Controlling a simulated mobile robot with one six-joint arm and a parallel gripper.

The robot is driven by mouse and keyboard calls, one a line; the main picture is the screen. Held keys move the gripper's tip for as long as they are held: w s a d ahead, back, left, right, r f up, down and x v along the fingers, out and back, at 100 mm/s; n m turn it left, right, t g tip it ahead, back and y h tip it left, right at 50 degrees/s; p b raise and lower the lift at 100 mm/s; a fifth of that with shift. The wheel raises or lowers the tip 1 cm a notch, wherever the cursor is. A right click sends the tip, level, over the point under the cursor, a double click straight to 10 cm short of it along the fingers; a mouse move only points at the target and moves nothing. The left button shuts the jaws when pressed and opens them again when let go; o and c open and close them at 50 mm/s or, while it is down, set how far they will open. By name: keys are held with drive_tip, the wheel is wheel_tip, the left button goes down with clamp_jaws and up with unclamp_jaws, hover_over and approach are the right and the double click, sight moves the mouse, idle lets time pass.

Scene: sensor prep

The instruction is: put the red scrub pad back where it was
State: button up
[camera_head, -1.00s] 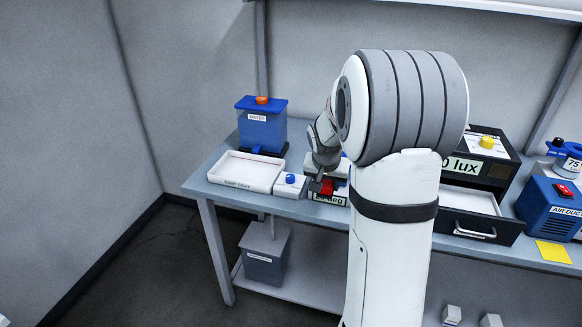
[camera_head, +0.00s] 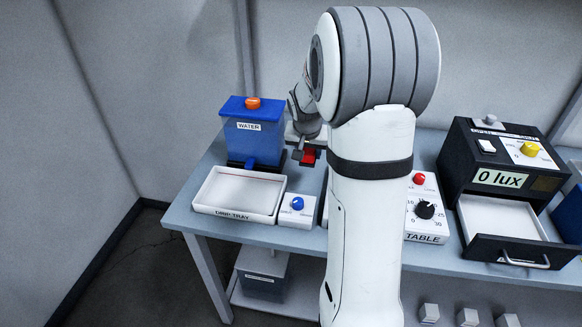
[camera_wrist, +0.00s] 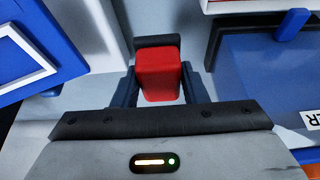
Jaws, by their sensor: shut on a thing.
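The red scrub pad (camera_wrist: 160,76) is a small red block between the two dark fingers of my gripper (camera_wrist: 158,88) in the wrist view. In the head view my gripper (camera_head: 304,155) is shut on the red scrub pad (camera_head: 310,157), beside the right side of the blue water tank and behind the small box with the blue knob. My arm hides part of the bench to its right. I cannot tell from these frames where the pad was before.
On the bench stand a blue water tank (camera_head: 252,137), a white drip tray (camera_head: 238,214), a small blue-knob box (camera_head: 297,210), a tilting-table control (camera_head: 424,212) and a "0 lux" box (camera_head: 487,160) with its drawer (camera_head: 500,221) open. A grey bin (camera_head: 262,275) stands below.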

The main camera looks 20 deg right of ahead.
drive_tip(key=shift+w+a+f, duration=0.15)
drive_tip(key=shift+w+f, duration=0.3)
drive_tip(key=shift+w, duration=0.3)
hover_over(304, 179)
drive_tip(key=s, duration=0.1)
drive_tip(key=f, duration=0.3)
drive_tip(key=a+f, duration=0.1)
drive_tip(key=f, duration=0.1)
drive_tip(key=shift+s+f, duration=0.1)
drive_tip(key=shift+f, duration=1.85)
drive_tip(key=shift+f, duration=0.15)
drive_tip(key=o, duration=0.9)
drive_tip(key=shift+d, duration=0.1)
